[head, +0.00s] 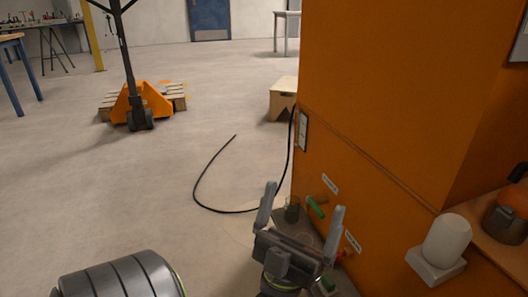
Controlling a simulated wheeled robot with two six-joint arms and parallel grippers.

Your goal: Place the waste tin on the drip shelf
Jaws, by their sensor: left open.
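My left gripper (304,198) is open, with its two grey fingers spread in front of the orange cabinet's lower side. A small dark green cup-like vessel (292,208) shows between the fingers, nearer the left one; I cannot tell if it is the waste tin. It seems to stand on a grey shelf (345,287) low along the cabinet, likely the drip shelf, which my gripper partly covers. I see no gap or contact clearly between fingers and vessel. My right gripper is not in view.
The orange cabinet (385,100) fills the right side, with a green-handled tap (316,206) and labels. A white rounded container (447,240) stands on a small bracket. A black cable (200,183) lies on the floor. A pallet jack (140,102) stands farther back; open floor lies left.

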